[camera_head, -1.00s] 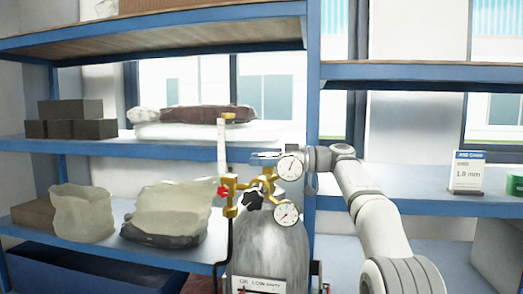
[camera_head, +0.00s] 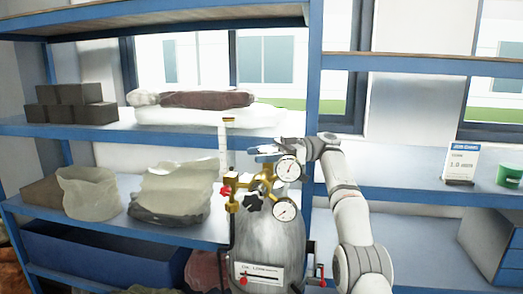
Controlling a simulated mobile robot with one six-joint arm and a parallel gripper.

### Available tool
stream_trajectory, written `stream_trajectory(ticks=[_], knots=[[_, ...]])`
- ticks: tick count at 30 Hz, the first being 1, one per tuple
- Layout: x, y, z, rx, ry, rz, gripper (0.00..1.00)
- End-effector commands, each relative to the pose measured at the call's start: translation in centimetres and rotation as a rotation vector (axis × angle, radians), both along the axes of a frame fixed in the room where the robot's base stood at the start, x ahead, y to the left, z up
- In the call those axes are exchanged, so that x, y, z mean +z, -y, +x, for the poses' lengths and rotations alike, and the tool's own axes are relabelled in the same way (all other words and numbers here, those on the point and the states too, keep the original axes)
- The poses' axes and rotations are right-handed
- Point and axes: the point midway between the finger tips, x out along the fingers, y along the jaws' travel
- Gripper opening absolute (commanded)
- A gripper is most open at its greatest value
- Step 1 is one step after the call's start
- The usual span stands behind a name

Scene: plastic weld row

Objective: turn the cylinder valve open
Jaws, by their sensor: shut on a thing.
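The grey gas cylinder (camera_head: 268,238) stands upright in front of the shelving, with a label on its front. Brass valve and regulator fittings (camera_head: 268,184) sit on its top, with two round white gauges (camera_head: 288,170), a black star-shaped knob (camera_head: 252,201) and a small red knob (camera_head: 227,192). My gripper (camera_head: 267,152) reaches in from the right, level with the top of the fittings, and is shut at the valve top behind the upper gauge. The fingers are small and partly hidden here, so the exact grip and the valve's turn angle cannot be told.
Blue shelving (camera_head: 70,133) stands behind, with dark blocks (camera_head: 75,104), pale sacks (camera_head: 172,193) and a blue bin (camera_head: 110,257). On the right shelf are a sign (camera_head: 460,163) and a green tub (camera_head: 510,174). A thin post (camera_head: 227,145) rises left of the fittings.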

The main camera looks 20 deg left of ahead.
Motion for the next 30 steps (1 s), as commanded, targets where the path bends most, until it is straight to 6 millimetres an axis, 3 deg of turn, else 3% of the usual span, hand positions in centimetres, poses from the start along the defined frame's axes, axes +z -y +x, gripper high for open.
stream_trajectory(ticks=[14, 15, 22, 30], knots=[[-0.33, 0.00, -0.10, 0.012, 0.001, -0.004, 0.28], [-0.35, 0.00, -0.09, 0.012, 0.001, -0.004, 0.53], [-0.29, 0.01, -0.08, 0.011, 0.001, -0.004, 0.72], [-0.21, 0.10, 0.01, 0.003, -0.010, -0.012, 0.72]])
